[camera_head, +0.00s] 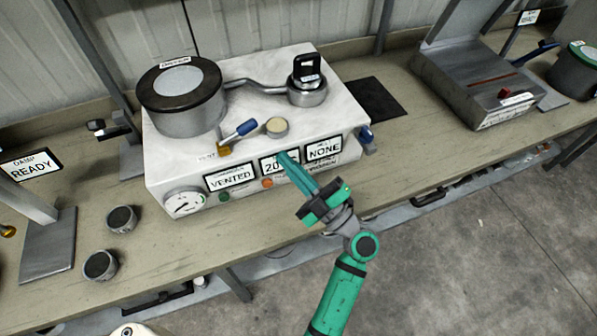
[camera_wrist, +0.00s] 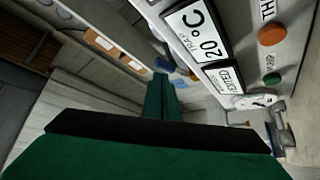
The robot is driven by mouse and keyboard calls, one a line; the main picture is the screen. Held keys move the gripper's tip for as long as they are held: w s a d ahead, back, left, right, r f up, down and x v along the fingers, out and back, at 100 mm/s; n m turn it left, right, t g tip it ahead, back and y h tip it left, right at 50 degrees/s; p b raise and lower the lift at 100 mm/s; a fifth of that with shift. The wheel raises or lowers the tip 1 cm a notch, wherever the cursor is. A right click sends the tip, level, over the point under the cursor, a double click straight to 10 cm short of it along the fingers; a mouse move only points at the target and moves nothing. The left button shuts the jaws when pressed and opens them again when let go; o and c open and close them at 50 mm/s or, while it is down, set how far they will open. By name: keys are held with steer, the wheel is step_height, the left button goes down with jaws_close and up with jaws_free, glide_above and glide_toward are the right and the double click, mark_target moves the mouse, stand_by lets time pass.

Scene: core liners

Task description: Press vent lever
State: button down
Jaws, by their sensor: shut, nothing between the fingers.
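The vent lever (camera_head: 240,131), with a blue grip and a brass pivot, sits on the top front of the white machine (camera_head: 330,75). Its grip points up and to the right. My gripper (camera_head: 284,156) is shut and empty, its teal fingers over the middle display on the machine's front edge. The fingertips are to the right of the lever and nearer the front, apart from it in the head view. In the wrist view, the shut fingers (camera_wrist: 160,88) point toward a small blue part (camera_wrist: 164,66), likely the lever's grip.
A round lidded chamber (camera_head: 181,98) and a pipe to a black-handled fitting (camera_head: 307,88) stand behind. A pale round knob (camera_head: 277,127) is beside the lever. Displays read VENTED (camera_head: 231,178) and NONE (camera_head: 324,149). Two dark-topped cups (camera_head: 121,218) stand at front left.

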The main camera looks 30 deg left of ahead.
glide_toward(239, 132)
steer(key=w+a+r, duration=0.1)
steer(key=w, duration=0.1)
steer(key=w+a+r, duration=0.2)
steer(key=shift+w, duration=0.1)
stand_by(0.3)
